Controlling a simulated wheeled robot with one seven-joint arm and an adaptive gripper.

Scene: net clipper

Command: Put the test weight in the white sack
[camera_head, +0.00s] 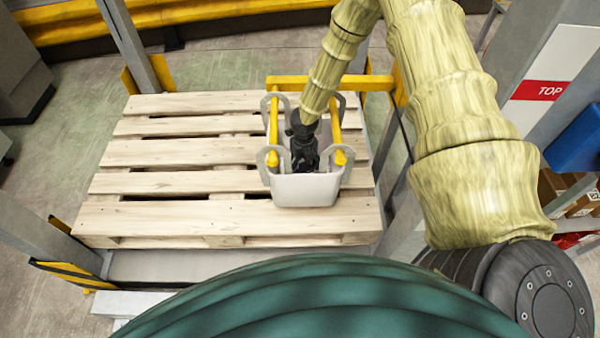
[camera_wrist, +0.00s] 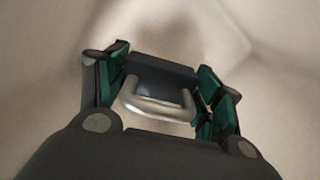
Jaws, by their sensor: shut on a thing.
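The white sack (camera_head: 308,191) stands open on the right part of the wooden pallet, with its loops over two yellow bars (camera_head: 273,125). My gripper (camera_head: 304,160) points down inside the sack's mouth. In the wrist view my gripper (camera_wrist: 164,72) has its green-padded fingers on both sides of the test weight (camera_wrist: 158,76), a dark block with a silver handle. The pale sack cloth surrounds them there. The test weight is hidden in the head view. I cannot tell whether it touches the sack's bottom.
The pallet (camera_head: 170,153) is bare left of the sack. A yellow crossbar (camera_head: 365,83) runs behind the sack. Grey posts stand at the pallet's corners, one at the back left (camera_head: 130,45). A blue bin (camera_head: 578,140) and cardboard boxes (camera_head: 570,195) are at the far right.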

